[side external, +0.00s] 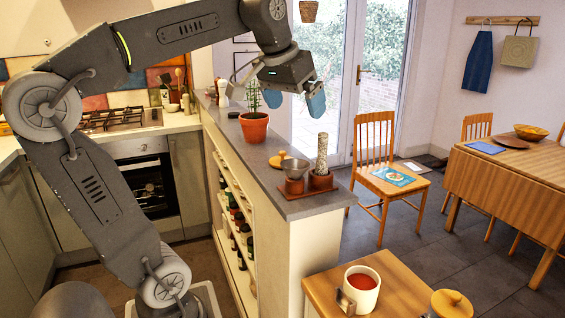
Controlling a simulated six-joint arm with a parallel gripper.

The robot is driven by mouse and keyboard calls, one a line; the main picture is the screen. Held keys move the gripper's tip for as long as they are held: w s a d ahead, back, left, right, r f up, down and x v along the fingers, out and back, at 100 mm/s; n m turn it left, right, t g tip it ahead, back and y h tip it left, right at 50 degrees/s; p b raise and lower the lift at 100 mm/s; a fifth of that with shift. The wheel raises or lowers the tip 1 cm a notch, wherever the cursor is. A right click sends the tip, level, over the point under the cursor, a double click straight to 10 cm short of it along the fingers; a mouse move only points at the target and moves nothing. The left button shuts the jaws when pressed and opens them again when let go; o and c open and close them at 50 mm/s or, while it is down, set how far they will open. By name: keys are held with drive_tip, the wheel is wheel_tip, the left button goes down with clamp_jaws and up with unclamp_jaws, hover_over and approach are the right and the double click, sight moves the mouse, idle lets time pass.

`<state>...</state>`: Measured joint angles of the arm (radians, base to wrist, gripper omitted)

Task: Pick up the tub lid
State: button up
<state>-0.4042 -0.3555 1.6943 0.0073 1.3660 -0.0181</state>
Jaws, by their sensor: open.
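Two lid-like things are in view, and I cannot tell for certain which is the tub lid. One is a small orange-yellow round lid with a knob (278,159), lying on the grey counter top (258,160) behind a grey bowl-topped pot. The other is a yellow knobbed lid (452,303) on a pale container at the bottom edge, partly cut off. My gripper (295,101) is open, with blue fingertips apart and nothing between them. It hangs in the air above the counter and well above the first lid in the picture.
A potted plant (254,127) stands left of the first lid. A white mug with red contents (361,287) stands on a wooden top (400,280) in front.

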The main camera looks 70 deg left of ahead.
drive_tip(key=w+a+f+n+g+y, duration=0.15)
drive_tip(key=a+n, duration=0.25)
drive_tip(key=a, duration=1.1)
approach(282, 152)
drive_tip(key=shift+h, duration=0.25)
drive_tip(key=x, duration=0.5)
drive_tip(key=shift+s+d+f, duration=0.1)
drive_tip(key=shift+a+x, duration=0.1)
drive_tip(key=shift+x, duration=1.3)
drive_tip(key=shift+a+x, duration=0.15)
drive_tip(key=shift+x, duration=1.25)
drive_tip(key=c, duration=0.8)
